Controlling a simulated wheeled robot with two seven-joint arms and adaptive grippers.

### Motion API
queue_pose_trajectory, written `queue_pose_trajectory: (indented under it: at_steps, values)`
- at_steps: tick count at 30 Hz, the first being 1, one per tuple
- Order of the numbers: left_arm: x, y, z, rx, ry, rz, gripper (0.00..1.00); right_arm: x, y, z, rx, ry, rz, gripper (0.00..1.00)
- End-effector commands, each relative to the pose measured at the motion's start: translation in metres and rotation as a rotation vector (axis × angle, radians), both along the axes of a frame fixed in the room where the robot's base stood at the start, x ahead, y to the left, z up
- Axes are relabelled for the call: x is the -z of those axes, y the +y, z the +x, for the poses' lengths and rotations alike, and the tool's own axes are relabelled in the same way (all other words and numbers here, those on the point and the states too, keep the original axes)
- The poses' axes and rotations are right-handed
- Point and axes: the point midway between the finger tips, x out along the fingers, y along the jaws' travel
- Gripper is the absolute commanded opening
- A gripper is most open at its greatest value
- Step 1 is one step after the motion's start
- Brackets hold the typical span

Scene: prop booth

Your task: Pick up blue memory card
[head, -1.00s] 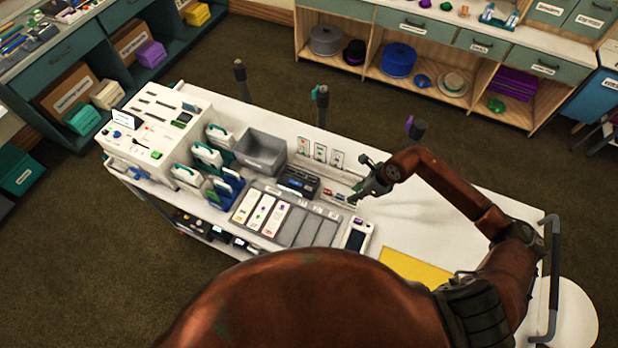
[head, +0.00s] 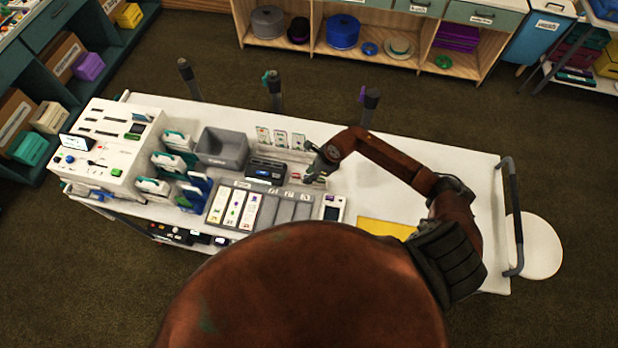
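My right gripper (head: 314,175) reaches down over the back middle of the white cart top (head: 385,190), just right of a black device (head: 265,171) with a small blue patch on it. The fingers are small and dark here, so I cannot tell whether they are open or shut, or whether they hold anything. Small coloured pieces lie in a shallow tray by the fingertips, partly hidden by the gripper. I cannot make out for certain which piece is the blue memory card. My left gripper is not in view.
A grey bin (head: 222,147) and a white console (head: 108,148) stand on the left of the cart. A grey sorting tray (head: 285,210) with white label strips lies in front. A yellow mat (head: 386,228) lies to the right.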

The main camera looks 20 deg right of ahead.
Motion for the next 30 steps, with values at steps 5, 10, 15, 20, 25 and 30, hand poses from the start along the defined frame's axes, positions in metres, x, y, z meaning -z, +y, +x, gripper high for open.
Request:
queue_pose_trajectory:
  at_steps: [5, 10, 15, 20, 25, 30]
  values:
    - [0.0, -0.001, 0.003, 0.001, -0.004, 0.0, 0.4, 0.0, -0.001, 0.0, 0.001, 0.0, 0.0, 0.14]
    - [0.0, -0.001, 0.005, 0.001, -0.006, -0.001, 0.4, 0.0, -0.001, 0.0, 0.002, 0.0, 0.0, 0.03]
    - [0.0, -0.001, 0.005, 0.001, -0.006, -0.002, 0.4, 0.0, -0.001, 0.0, 0.002, 0.0, 0.0, 0.0]
    - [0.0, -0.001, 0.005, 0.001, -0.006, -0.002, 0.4, 0.0, -0.001, 0.0, 0.002, 0.0, 0.0, 0.0]
    - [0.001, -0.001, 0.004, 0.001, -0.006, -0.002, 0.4, -0.002, -0.002, 0.0, 0.002, -0.001, -0.001, 0.0]
    - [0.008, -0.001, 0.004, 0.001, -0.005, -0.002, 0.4, -0.012, -0.002, 0.001, 0.001, -0.004, -0.002, 0.0]
